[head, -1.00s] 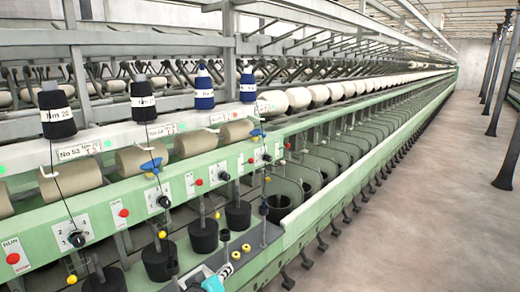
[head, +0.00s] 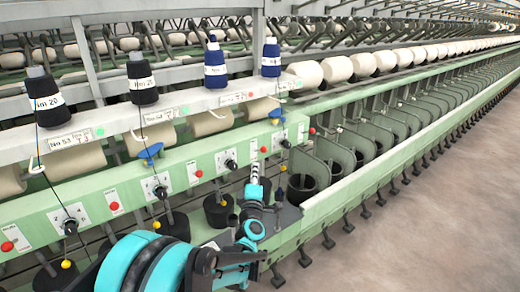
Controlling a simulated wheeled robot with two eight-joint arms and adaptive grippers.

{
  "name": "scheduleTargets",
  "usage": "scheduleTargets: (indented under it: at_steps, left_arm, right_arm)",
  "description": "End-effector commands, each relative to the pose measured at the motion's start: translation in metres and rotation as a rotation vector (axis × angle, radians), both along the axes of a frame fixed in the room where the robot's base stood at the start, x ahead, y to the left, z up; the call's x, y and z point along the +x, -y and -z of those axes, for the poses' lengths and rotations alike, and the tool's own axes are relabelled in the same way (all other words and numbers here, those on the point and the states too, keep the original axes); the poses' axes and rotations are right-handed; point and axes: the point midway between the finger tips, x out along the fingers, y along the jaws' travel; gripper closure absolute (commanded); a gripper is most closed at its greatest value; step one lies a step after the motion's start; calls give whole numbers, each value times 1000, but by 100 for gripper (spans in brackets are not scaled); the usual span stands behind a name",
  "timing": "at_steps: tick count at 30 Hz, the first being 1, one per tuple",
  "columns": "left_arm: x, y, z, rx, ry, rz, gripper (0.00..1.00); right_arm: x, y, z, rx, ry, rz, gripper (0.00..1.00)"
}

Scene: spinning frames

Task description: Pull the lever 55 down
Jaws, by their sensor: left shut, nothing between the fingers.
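The levers are small black switches on white dial plates along the green front rail. They show at far left (head: 70,227), mid-left (head: 160,192), centre (head: 231,164) and right (head: 286,144). The number 55 cannot be read on any label; the leftmost one (head: 72,139) appears to read No 53. My left gripper (head: 256,168) is shut and empty. It points up in front of the rail, between the centre and right switches in the picture. Contact with the machine cannot be judged. My right gripper is out of view.
Red buttons (head: 114,206) and yellow balls on threads (head: 66,264) line the rail. Blue thread guides (head: 148,153) hang above it. Dark and blue bobbins (head: 215,68) stand on the white shelf (head: 190,104). Black pots (head: 172,226) sit below. The floor (head: 430,215) on the right is clear.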

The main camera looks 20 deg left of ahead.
Motion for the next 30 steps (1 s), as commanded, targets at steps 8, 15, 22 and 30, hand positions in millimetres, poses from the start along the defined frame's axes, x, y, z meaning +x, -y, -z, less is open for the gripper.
scheduleTargets:
  at_steps: [8, 15, 22, 30]
  left_arm:
    - [8, -2, -1, 2, 0, 0, 100]
    - [47, -11, -6, 3, -1, 1, 100]
    - [82, -20, -11, 3, -1, 1, 100]
    - [97, -23, -14, 3, -1, 2, 100]
  right_arm:
    - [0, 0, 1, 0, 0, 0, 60]
    - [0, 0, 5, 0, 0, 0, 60]
    - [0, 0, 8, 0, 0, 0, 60]
    - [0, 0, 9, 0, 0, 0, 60]
